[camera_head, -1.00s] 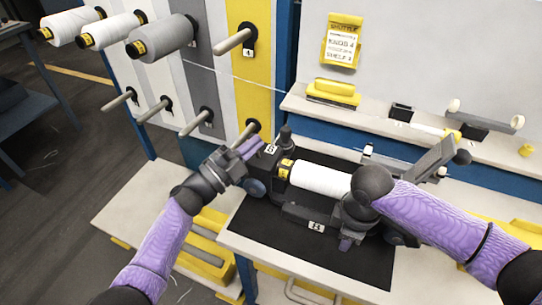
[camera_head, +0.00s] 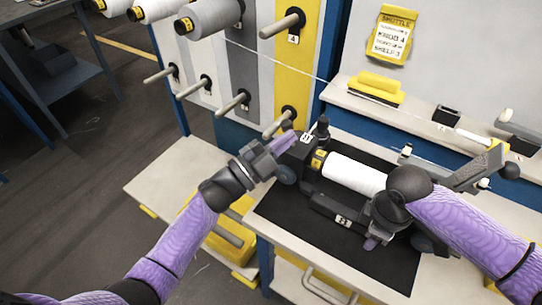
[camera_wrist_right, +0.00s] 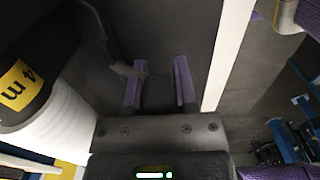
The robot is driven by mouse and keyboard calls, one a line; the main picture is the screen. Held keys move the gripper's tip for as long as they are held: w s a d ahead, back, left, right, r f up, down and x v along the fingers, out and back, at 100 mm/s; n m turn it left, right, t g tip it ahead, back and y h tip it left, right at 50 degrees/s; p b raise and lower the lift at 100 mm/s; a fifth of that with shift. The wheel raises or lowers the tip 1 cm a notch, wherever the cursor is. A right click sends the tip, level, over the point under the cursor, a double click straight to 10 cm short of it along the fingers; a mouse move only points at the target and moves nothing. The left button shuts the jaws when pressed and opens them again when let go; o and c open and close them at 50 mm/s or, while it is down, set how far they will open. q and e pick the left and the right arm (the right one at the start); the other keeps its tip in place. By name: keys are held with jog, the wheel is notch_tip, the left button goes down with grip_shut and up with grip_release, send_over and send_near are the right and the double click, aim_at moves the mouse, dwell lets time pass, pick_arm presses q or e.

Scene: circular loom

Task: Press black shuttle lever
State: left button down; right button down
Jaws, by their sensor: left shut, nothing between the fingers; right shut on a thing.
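The dark shuttle (camera_head: 329,205) lies on a black mat (camera_head: 287,215) and holds a white bobbin (camera_head: 355,174) with a yellow end label. A black upright post (camera_head: 322,127) stands at its left end; I cannot tell for certain which part is the lever. My left gripper (camera_head: 287,140) is shut and empty, its purple fingers beside the shuttle's left end; contact is unclear. My right gripper (camera_head: 373,242) is at the shuttle's right front.
A panel of pegs stands at the back left, with thread spools (camera_head: 208,19) on the upper pegs. A shelf behind the shuttle holds a yellow block (camera_head: 375,88) and small parts. A yellow instruction card (camera_head: 391,35) hangs above. The mat's front is clear.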

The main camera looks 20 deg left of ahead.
pick_arm(q)
jog(key=v, duration=0.7)
jog(key=shift+a, duration=0.2)
jog(key=c, duration=1.3)
grip_release()
jog(key=shift+r, duration=0.1)
